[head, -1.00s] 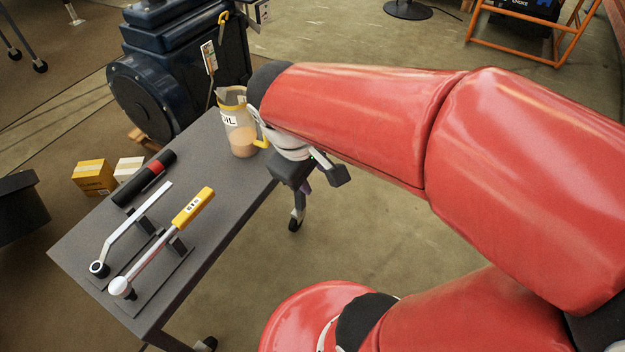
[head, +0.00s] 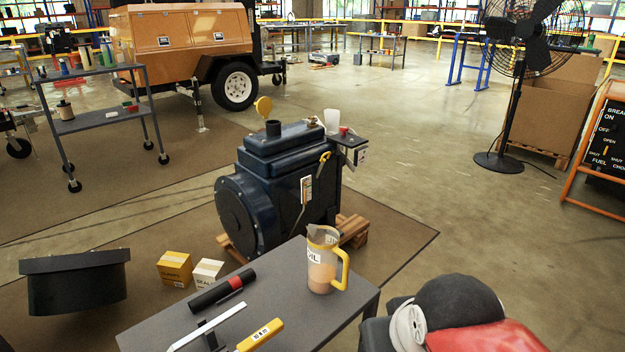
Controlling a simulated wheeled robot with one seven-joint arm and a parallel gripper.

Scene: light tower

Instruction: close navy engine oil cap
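The navy engine (head: 290,190) stands on a wooden pallet beyond the grey table. On its top is a short dark filler neck (head: 273,128). A round yellow cap (head: 263,106) stands tilted up just behind and left of the neck, off its mouth, so it looks open. My gripper (head: 376,334) shows only as a dark grey part at the bottom edge, right of the table and well short of the engine. Its fingers are out of the frame, so I cannot tell whether it is open or holds anything.
The grey table (head: 345,300) holds an oil jug (head: 322,262) with a yellow handle, a black-and-red tool (head: 222,291) and a yellow-handled tool (head: 262,335). A small control box (head: 350,146) juts from the engine's right. Open floor lies right of the engine.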

